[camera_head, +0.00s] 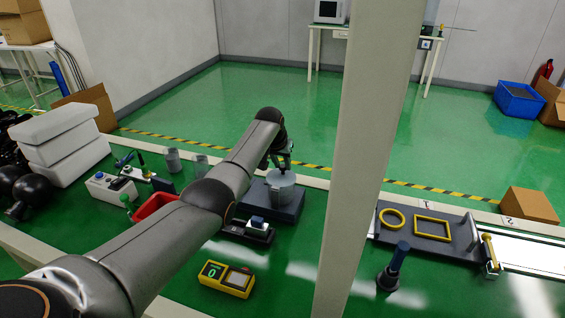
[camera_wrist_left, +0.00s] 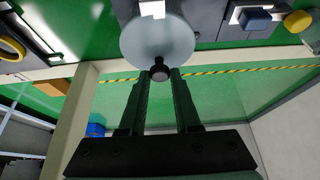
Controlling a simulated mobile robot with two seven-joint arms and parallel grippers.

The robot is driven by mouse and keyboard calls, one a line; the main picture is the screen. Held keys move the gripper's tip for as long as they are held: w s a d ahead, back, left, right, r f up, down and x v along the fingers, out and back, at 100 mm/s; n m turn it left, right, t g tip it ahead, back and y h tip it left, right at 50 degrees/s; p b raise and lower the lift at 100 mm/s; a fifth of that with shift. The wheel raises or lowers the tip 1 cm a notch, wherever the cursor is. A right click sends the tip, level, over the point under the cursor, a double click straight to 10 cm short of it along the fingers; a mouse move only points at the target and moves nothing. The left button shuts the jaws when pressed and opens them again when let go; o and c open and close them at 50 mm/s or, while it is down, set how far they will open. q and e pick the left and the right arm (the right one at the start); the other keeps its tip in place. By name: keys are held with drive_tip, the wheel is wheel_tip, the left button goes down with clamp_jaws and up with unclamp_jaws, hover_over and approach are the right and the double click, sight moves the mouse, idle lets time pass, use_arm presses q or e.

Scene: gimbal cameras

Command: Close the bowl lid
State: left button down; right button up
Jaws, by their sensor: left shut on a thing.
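The round pale grey lid (camera_wrist_left: 157,38) with its dark knob (camera_wrist_left: 159,73) is in the left wrist view. My left gripper (camera_wrist_left: 160,74) has its two fingers shut on the knob. In the head view the gripper (camera_head: 283,161) is directly above the lid (camera_head: 281,178). The grey bowl (camera_head: 281,199) stands under the lid on a dark block. The lid is at or very near the bowl's top; I cannot tell whether it is fully seated. In the wrist view the lid hides the bowl. My right gripper is not in view.
The dark block (camera_head: 262,208) stands on the green table. A red bin (camera_head: 152,207) and white boxes (camera_head: 66,139) are to the left. A yellow meter (camera_head: 226,279) lies in front. A pale post (camera_head: 368,150) rises to the right, before a dark tray with yellow frames (camera_head: 432,228).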

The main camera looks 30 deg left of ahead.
use_arm(q)
drive_tip(key=c, duration=0.6)
unclamp_jaws()
drive_tip(key=shift+f, duration=0.1)
drive_tip(key=shift+s+r+p, duration=0.25)
drive_tip(key=shift+r+p, duration=0.1)
drive_tip(key=shift+r, duration=0.35)
drive_tip(key=v, duration=1.1)
drive_tip(key=shift+s+d, duration=0.1)
drive_tip(key=shift+s, duration=0.05)
